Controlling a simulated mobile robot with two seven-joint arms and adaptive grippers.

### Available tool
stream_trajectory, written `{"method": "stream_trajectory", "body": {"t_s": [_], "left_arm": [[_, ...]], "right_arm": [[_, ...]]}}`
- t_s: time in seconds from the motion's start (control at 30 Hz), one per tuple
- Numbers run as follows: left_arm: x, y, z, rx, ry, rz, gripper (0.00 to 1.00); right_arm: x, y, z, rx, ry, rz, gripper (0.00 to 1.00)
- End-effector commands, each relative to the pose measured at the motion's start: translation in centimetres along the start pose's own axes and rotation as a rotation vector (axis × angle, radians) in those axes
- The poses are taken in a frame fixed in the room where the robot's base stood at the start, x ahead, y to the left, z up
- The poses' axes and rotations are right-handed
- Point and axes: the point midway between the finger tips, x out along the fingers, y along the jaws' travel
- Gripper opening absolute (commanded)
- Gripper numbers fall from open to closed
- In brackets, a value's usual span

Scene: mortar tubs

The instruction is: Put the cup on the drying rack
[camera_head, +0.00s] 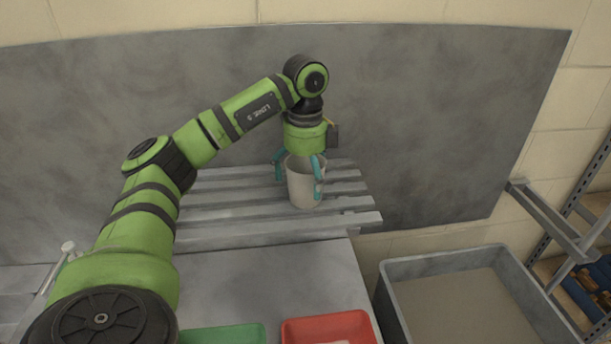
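A light grey cup (303,187) stands upright at the slatted drying rack (240,213), near the rack's right part. My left gripper (300,170) points down over the cup from above. One teal finger is at the cup's left rim and the other lies against its right side, in front of the wall. I cannot tell whether the fingers press on the cup or whether its base touches the slats. My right gripper is not in view.
A green tray (225,335) and a red tray (330,318) sit at the front of the grey counter (270,275). A large grey tub (450,258) stands at the lower right. A grey panel (430,120) rises behind the rack. Metal shelving (545,215) is at far right.

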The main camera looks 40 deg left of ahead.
Motion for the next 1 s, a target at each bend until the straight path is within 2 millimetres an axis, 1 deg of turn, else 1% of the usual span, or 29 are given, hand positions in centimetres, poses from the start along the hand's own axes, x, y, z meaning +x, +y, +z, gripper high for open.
{"method": "stream_trajectory", "body": {"t_s": [0.2,0.3,0.37,0.47,0.5,0.63,0.77,1.0], "left_arm": [[-0.1,0.0,0.0,0.000,0.000,0.000,1.00],[-0.6,0.0,0.0,0.000,0.001,-0.001,1.00],[-0.9,-0.1,-0.1,0.000,0.002,-0.003,1.00],[-2.4,-0.1,-0.1,0.001,0.002,-0.006,1.00],[-3.3,-0.1,0.0,0.000,0.001,-0.006,1.00],[-5.6,-0.1,0.0,-0.002,-0.001,-0.006,1.00],[-6.9,-0.1,0.0,0.000,0.000,-0.005,1.00],[-9.8,-0.1,0.0,0.000,-0.001,-0.005,1.00]], "right_arm": [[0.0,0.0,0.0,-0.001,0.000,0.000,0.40],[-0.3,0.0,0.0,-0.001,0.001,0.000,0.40],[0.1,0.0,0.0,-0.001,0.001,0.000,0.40],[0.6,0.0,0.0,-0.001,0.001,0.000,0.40],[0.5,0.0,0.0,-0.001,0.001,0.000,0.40],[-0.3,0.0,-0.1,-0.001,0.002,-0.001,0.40],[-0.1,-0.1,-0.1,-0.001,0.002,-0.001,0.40],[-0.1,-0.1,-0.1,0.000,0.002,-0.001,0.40]]}}
